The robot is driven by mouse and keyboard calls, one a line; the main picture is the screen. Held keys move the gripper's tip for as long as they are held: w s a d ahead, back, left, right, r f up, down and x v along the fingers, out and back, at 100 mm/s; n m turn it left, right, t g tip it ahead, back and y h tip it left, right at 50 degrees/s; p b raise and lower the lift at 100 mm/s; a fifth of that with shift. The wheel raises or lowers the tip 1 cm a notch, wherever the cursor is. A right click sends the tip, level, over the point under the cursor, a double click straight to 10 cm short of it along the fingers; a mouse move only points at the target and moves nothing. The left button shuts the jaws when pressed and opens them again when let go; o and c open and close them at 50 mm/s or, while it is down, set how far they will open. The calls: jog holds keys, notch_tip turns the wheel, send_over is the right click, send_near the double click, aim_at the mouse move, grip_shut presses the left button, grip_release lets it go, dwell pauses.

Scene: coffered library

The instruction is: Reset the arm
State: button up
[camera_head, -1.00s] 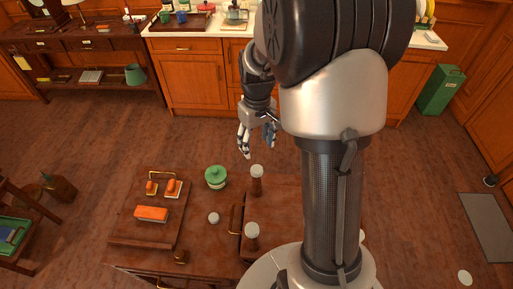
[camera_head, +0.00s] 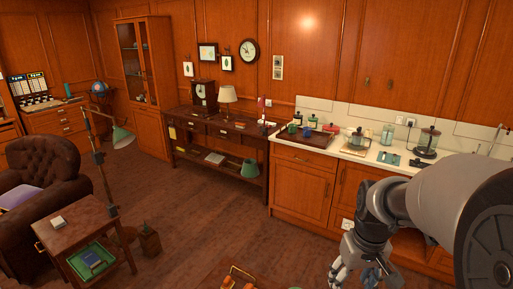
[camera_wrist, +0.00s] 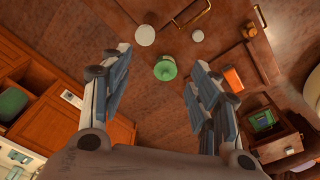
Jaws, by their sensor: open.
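My gripper (camera_head: 358,272) is at the lower right in the head view, hanging from my arm in front of the wooden counter cabinets. In the wrist view my gripper (camera_wrist: 158,95) has its two fingers spread wide apart with nothing between them. Beyond the fingers, a green-lidded jar (camera_wrist: 165,70) stands on the brown table below, apart from the gripper. An orange block (camera_wrist: 233,78) lies to its right on a wooden board.
An armchair (camera_head: 45,178) and small table (camera_head: 75,226) are at left. Open floor (camera_head: 200,230) lies between.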

jog(key=s+a+r+t+b, duration=0.1)
jog(key=s+a, duration=0.3)
jog(key=s, duration=0.4)
jog(key=s+a+r+t+b, duration=0.2)
jog(key=s+a+r, duration=0.2)
jog(key=s, duration=0.5)
jog(key=shift+s+a+r+t, duration=0.15)
jog(key=shift+a+t, duration=0.15)
jog(key=shift+a, duration=0.3)
